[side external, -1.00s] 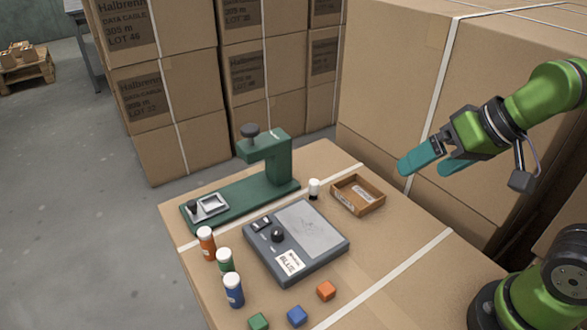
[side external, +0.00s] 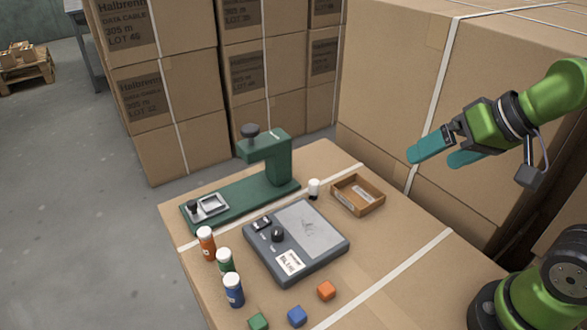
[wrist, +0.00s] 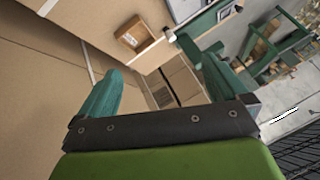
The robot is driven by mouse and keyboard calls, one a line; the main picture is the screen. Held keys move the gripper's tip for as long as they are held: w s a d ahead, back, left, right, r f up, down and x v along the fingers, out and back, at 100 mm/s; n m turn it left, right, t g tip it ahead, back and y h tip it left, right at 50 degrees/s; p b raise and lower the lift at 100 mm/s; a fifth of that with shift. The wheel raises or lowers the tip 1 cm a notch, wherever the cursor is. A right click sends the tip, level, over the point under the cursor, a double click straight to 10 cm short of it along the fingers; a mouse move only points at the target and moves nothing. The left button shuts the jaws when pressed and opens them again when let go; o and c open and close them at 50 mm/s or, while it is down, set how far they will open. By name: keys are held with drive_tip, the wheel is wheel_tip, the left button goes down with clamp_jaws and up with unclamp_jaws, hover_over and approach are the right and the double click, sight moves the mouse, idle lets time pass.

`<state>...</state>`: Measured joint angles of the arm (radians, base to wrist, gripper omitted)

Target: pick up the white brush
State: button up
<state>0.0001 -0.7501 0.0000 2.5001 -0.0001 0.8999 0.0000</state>
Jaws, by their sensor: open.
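A small white upright piece (side external: 314,188) with a dark lower end stands on the carton top between the green press and the brown tray. It is too small to tell whether it is the white brush, and no other clear brush shows. My gripper (side external: 434,157) is open and empty in the air, to the right of and above the tray, well apart from the white piece. In the wrist view its two green fingers (wrist: 150,58) are spread, with nothing between them.
The brown tray (side external: 368,209) lies right of the white piece; it also shows in the wrist view (wrist: 144,39). The green press (side external: 280,170) stands left. A grey balance (side external: 335,243), several white-capped bottles (side external: 233,291) and coloured cubes (side external: 297,315) are nearer. Tall cartons (side external: 400,90) stand behind.

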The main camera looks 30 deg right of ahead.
drive_tip(key=c, duration=1.1)
drive_tip(key=n+g, duration=0.3)
drive_tip(key=n, duration=0.6)
approach(317, 182)
drive_tip(key=x, duration=1.2)
drive_tip(key=shift+a, duration=0.1)
